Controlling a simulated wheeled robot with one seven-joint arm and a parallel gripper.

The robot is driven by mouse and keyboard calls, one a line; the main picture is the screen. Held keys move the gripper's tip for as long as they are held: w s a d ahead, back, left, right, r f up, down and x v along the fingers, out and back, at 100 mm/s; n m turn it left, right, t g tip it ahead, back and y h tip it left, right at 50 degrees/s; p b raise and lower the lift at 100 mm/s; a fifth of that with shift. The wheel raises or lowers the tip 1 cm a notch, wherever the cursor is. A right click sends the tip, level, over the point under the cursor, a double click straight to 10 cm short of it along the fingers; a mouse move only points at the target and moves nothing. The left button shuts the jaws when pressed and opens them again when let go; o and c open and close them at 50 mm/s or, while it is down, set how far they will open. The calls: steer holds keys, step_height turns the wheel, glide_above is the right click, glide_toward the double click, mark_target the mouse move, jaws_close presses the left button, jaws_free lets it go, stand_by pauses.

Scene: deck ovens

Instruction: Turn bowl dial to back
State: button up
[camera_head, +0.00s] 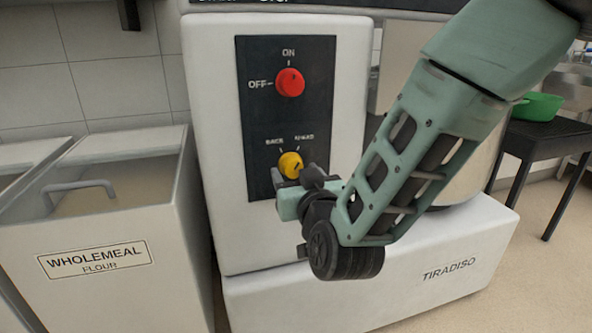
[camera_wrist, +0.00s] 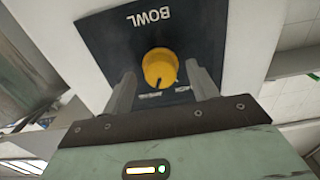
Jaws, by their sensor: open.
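The yellow bowl dial (camera_head: 290,164) sits low on the dark control panel, below labels that read BACK at upper left and a less legible word at upper right. In the wrist view the dial (camera_wrist: 160,66) appears upside down under the word BOWL, its dark pointer mark toward the lower edge, nearer the left label than the right. My gripper (camera_wrist: 160,77) is open, with one finger on each side of the dial; I cannot tell whether either touches it. In the head view my gripper (camera_head: 287,186) is at the dial's lower side, partly hiding the panel there.
A red ON/OFF knob (camera_head: 290,82) is above the dial on the same panel. A wholemeal flour bin (camera_head: 98,262) stands close at the left. The machine's white base (camera_head: 370,275) juts out below my arm. A green bowl (camera_head: 538,107) rests on a dark table at right.

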steer(key=shift+w+a, duration=0.1)
steer(key=shift+w, duration=0.2)
steer(key=c, duration=1)
steer(key=n+p, duration=0.3)
steer(key=n, duration=0.2)
steer(key=shift+r+n, duration=0.15)
steer(key=shift+n, duration=0.25)
steer(key=n+p, duration=0.2)
steer(key=n, duration=0.1)
steer(key=shift+n+p, duration=1)
steer(key=shift+n, duration=0.6)
